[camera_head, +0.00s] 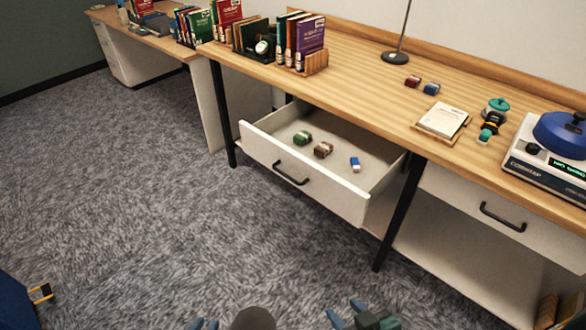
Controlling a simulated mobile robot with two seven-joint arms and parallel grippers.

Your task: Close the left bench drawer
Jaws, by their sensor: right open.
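The left bench drawer (330,198) is pulled well out from under the wooden bench. It has a white front and a black bar handle (290,174). Inside lie a green item (302,138), a brown item (322,150) and a blue-and-white item (355,164). My left gripper (204,324) shows only as small tips at the bottom edge, so its opening is unclear.
The right bench drawer (500,212) is shut. Black bench legs (398,218) stand beside the open drawer. The bench top holds books (306,40), a notepad (443,119) and a scale (545,160). Grey carpet (150,220) in front is clear. A blue object (14,300) is at lower left.

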